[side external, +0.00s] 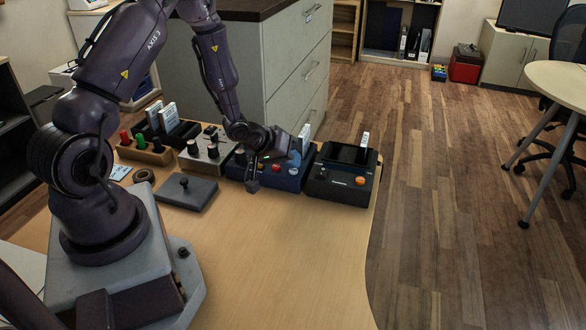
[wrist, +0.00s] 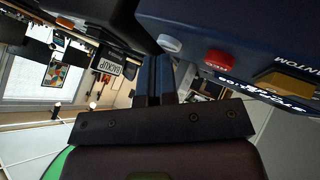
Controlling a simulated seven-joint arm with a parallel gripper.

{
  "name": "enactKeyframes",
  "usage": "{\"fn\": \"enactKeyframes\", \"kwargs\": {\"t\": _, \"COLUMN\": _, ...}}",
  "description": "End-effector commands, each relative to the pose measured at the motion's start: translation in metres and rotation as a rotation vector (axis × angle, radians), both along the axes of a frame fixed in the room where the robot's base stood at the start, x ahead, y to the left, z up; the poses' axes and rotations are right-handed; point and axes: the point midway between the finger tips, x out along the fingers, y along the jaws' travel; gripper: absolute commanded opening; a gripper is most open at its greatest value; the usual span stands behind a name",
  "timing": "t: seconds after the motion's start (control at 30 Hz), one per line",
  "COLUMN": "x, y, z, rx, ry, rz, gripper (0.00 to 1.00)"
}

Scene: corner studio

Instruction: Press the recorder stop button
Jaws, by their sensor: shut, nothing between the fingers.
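A blue box (side external: 290,183) with red, orange and pale buttons stands at the far side of the table. In the wrist view its dark blue body (wrist: 230,22) fills the upper right, with a white button (wrist: 171,43), a red button (wrist: 217,59) and an amber button (wrist: 285,82). White lettering on it is cut off, and I cannot tell for sure which button is the recorder's stop.
A black box (side external: 342,178) with an orange knob stands right of the blue box. The front of the table (side external: 270,255) is clear.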

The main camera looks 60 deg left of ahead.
Motion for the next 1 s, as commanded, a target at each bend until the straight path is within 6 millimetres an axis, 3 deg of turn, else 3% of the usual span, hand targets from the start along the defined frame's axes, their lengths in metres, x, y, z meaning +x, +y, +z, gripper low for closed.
{"fn": "enactKeyframes", "kwargs": {"t": 0.57, "x": 0.000, "y": 0.000, "z": 0.010, "rx": 0.000, "ry": 0.000, "rz": 0.000, "gripper": 0.00}}
{"fn": "enactKeyframes", "kwargs": {"t": 1.0, "x": 0.000, "y": 0.000, "z": 0.051, "rx": 0.002, "ry": -0.002, "rz": 0.001, "gripper": 0.00}}
